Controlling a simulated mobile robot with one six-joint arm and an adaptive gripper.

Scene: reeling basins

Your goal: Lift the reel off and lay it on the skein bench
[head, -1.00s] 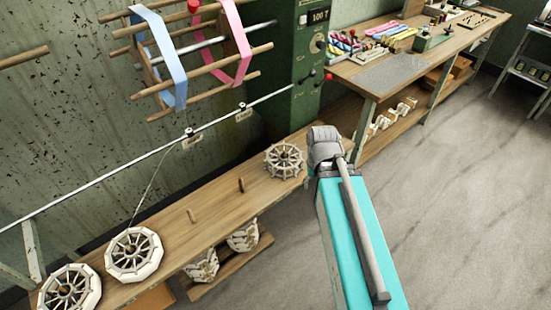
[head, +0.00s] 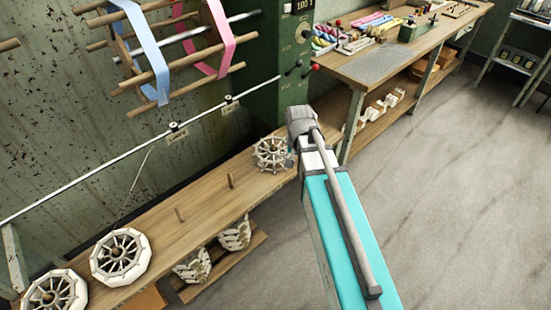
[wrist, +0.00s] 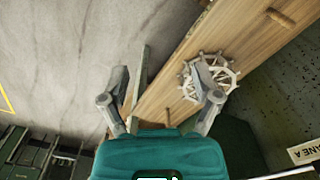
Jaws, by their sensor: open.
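A pale spoked reel (head: 272,154) lies at the right end of the long low wooden bench (head: 205,195). It also shows in the wrist view (wrist: 190,90), partly covered by my right finger. My gripper (wrist: 159,72) is open and empty, its fingers spread above the bench with bare wood between them. In the head view my arm hides most of the gripper, close beside this reel. I cannot tell whether it touches. A larger wooden-barred reel (head: 172,45) with blue and pink bands hangs on an axle. A workbench with coloured skeins (head: 385,62) stands at upper right.
A green machine cabinet (head: 280,60) stands behind. A thin white rail (head: 140,145) runs above the bench. The grey floor at right is clear.

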